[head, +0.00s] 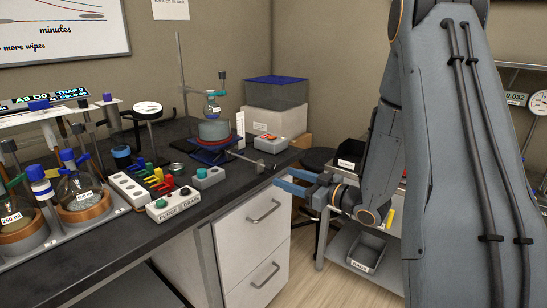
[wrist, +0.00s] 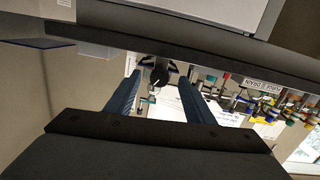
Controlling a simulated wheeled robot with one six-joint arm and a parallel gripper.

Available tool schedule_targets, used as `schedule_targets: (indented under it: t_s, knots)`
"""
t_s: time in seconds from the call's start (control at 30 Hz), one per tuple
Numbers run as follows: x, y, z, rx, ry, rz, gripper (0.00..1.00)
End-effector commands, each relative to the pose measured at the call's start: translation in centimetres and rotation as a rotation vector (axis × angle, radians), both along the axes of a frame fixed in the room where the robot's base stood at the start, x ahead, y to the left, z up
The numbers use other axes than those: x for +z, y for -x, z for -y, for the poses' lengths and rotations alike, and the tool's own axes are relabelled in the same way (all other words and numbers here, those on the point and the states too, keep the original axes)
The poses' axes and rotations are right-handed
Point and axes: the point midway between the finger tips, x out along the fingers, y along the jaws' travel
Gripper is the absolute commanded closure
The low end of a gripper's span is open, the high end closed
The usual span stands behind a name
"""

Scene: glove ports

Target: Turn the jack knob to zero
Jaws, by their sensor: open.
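The lab jack (head: 208,152) stands near the far end of the dark bench, with a heating unit and a small flask on its top. Its rod runs toward the bench's right edge and ends in a grey knob (head: 260,166). My gripper (head: 281,177) has blue fingers, open and empty, just right of the knob and apart from it. In the wrist view, the dark round knob (wrist: 159,77) shows between the fingertips of my gripper (wrist: 163,79), beyond them. A white upright scale (head: 240,127) stands beside the jack; its reading is too small to tell.
A grey box with a green button (head: 208,177) and a purge/drain box (head: 173,204) lie left on the bench. White drawers (head: 258,235) are below the edge. Floor right of them is partly clear.

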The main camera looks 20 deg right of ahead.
Motion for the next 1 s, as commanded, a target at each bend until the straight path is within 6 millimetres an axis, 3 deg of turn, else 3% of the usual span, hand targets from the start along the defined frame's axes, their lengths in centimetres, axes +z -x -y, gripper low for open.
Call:
schedule_targets:
  t_s: [0.17, 0.6, 1.0]
  knots:
    - [0.9, 0.6, 0.4, 0.025, -0.046, 0.034, 0.52]
    - [0.9, -4.3, -3.3, 0.027, -0.045, 0.035, 0.52]
    - [0.9, -5.3, -4.0, 0.024, -0.045, 0.035, 0.52]
